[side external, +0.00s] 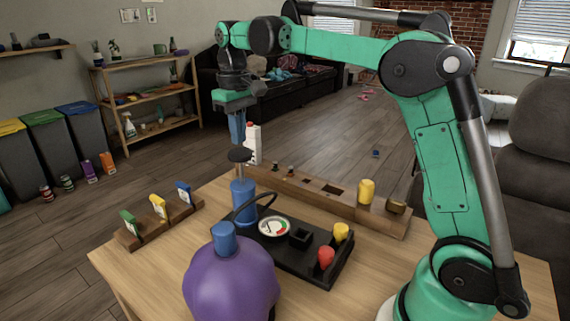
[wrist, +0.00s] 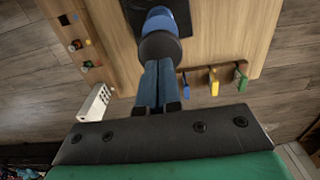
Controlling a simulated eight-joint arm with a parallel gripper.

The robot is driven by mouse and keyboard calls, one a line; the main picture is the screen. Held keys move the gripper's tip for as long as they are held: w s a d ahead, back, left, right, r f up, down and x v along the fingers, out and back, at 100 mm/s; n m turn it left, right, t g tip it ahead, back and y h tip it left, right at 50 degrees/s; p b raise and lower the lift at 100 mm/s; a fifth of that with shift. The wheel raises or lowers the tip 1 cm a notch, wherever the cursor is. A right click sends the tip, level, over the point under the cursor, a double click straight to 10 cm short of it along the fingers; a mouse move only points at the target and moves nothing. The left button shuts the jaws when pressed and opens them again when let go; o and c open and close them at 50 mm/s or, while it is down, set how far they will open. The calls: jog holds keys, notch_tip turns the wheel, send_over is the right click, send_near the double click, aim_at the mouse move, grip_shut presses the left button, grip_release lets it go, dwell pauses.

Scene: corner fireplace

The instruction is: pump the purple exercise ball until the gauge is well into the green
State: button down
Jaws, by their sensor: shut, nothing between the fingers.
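The purple exercise ball (side external: 230,280) sits at the table's front, with a blue cap-like piece (side external: 224,238) on top. Behind it stands the blue pump (side external: 243,203) with a dark round handle (side external: 240,155) raised on its rod. A dark hose (side external: 262,197) arches from near the pump. The round gauge (side external: 273,227) has a white face with red and green parts; its needle is too small to read. My gripper (side external: 238,143) is shut and empty, pointing down right over the handle. In the wrist view its blue fingers (wrist: 158,88) end at the handle (wrist: 160,47); I cannot tell if they touch.
The black base holds a red knob (side external: 326,257), a yellow knob (side external: 341,232) and a square socket (side external: 300,236). A wooden rack (side external: 310,190) with a yellow cylinder (side external: 366,191) runs behind. A tag holder (side external: 160,228) stands left. A white bottle-like object (side external: 252,145) stands behind the handle.

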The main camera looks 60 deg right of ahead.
aim_at(239, 150)
jog(key=shift+f, duration=3.2)
jog(key=shift+r, duration=3.55)
jog(key=shift+f, duration=0.1)
jog(key=shift+f, duration=3.45)
jog(key=shift+r, duration=3.55)
jog(key=shift+f, duration=0.1)
